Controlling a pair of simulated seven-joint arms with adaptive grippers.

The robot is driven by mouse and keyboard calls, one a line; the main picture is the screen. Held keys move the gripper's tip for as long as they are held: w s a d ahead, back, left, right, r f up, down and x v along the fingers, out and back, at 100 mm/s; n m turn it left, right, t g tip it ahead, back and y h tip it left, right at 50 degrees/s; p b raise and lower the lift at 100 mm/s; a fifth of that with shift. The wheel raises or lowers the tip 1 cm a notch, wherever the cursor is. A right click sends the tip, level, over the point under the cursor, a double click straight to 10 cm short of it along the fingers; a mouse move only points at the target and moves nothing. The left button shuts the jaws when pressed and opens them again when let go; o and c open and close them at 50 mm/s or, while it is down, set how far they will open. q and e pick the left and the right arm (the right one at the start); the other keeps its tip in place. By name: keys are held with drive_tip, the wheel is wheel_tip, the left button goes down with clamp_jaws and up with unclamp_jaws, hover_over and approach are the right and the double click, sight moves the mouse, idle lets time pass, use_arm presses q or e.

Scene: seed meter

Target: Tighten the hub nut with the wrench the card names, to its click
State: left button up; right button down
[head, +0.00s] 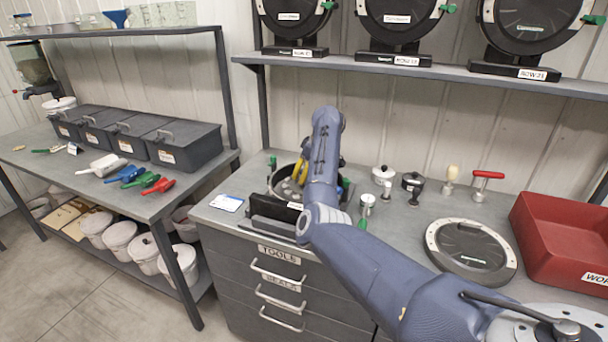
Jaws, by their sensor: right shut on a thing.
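My right arm comes in from the lower right and reaches over the back of the bench, with its wrist (327,118) above the tool area. The arm hides my right gripper's fingertips and what they hold. A round dark meter with a silver inner plate (288,190) is partly hidden behind the arm. A yellow item (303,168) and a green-handled tool (272,163) stand up beside it. I cannot make out the hub nut or a wrench. A white card with a blue edge (227,203) lies at the bench's left front. My left gripper is out of view.
A dark labelled holder (275,212) stands at the bench's front edge. Several small knobbed parts, a red-handled tool (487,180), a round disc housing (470,250) and a red bin (565,235) are to the right. Shelf (430,72) above carries large discs.

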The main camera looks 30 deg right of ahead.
sight(304, 165)
drive_tip(key=shift+c, duration=1.3)
unclamp_jaws()
drive_tip(key=shift+r, duration=3)
